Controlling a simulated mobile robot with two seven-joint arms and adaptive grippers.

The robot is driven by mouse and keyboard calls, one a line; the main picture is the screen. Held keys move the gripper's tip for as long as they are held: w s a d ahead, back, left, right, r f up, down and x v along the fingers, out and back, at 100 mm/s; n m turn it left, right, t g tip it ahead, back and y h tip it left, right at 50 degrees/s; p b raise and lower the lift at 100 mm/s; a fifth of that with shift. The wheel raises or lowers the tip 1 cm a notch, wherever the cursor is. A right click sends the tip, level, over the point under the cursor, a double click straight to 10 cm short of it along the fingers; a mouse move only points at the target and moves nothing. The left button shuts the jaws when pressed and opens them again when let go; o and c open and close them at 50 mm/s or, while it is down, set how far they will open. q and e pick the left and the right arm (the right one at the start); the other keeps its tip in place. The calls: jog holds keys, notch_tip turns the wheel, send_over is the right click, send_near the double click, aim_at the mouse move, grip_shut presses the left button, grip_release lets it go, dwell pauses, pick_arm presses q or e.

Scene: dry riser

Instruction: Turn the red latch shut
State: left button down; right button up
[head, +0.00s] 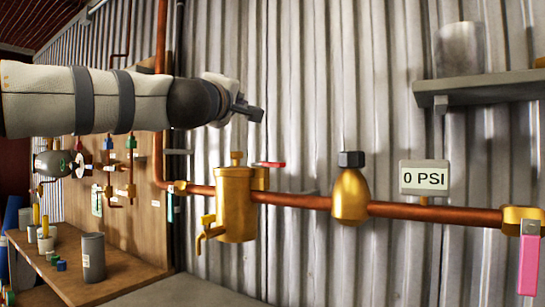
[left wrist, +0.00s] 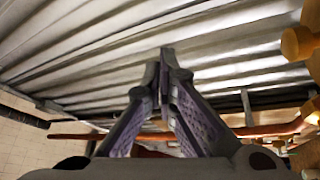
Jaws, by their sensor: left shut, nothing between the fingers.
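The red latch (head: 270,164) is a small flat lever at the top right of a brass fitting (head: 236,205) on the copper pipe. It lies about level and points right. My left gripper (head: 250,111) is shut and empty, above the latch and apart from it in the head view. In the left wrist view, my left gripper's fingers (left wrist: 168,55) meet at the tips with nothing between them. I cannot make out the latch in that view. My right gripper is not in view.
The copper pipe (head: 290,200) runs along a corrugated wall, with a brass bulb (head: 350,195), a 0 PSI sign (head: 423,178) and a pink handle (head: 529,262) to the right. A grey shelf (head: 480,90) juts out at upper right. A wooden bench (head: 120,277) stands at lower left.

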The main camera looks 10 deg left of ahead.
pick_arm(q)
jog(key=s+a+f+m+g+h+p, duration=0.15)
jog(key=s+f+m+g+h, duration=0.4)
jog(key=m, duration=0.55)
jog(key=s+a+f+m+g+h, duration=0.3)
jog(key=s+f+m+h, duration=0.45)
jog(key=m, duration=0.45)
jog(key=b, duration=0.1)
send_near(271, 164)
jog(key=x, duration=0.6)
jog(key=shift+w+b, duration=0.1)
jog(key=shift+b, duration=0.3)
jog(key=shift+w+d+r, duration=0.1)
jog(key=shift+w+d, duration=0.15)
jog(key=shift+d, duration=0.05)
